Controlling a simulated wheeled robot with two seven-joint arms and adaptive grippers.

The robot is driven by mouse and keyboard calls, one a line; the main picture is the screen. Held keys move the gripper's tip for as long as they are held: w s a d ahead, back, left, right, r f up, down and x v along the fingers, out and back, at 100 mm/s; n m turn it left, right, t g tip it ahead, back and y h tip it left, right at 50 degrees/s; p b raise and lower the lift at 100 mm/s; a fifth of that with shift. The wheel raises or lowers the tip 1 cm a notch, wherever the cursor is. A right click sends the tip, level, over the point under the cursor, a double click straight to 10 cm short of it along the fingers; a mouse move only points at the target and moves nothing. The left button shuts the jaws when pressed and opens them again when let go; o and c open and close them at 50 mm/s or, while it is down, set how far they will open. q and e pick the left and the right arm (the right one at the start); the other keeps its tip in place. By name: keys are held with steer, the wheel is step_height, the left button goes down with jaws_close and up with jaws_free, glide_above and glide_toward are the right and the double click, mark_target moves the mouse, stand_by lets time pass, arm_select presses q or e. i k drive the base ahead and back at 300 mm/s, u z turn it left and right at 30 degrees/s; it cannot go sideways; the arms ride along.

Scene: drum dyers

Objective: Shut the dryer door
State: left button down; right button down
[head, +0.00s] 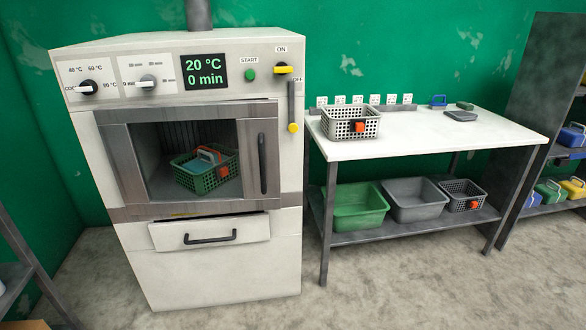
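The dryer (205,262) is a tall off-white cabinet at the left, with a display reading 20 °C and 0 min. Its door (114,165) has a grey metal frame around a large window, with a dark upright handle (262,163) on the right side. The door sits at or very near the front face; I cannot tell whether it is fully shut or slightly ajar. A green basket (218,176) with an orange clip shows inside the chamber. Neither of my grippers is in view.
Below the door, a drawer (182,238) with a dark handle sits slightly tilted. A white-topped table (425,145) stands to the right, holding a light grey basket (340,127). Bins (357,221) fill its lower shelf. Shelving stands at both edges. The floor (400,285) in front is clear.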

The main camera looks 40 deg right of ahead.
mark_target(258, 127)
steer(key=z, duration=0.75)
steer(key=i, duration=1.5)
steer(key=u, duration=0.9)
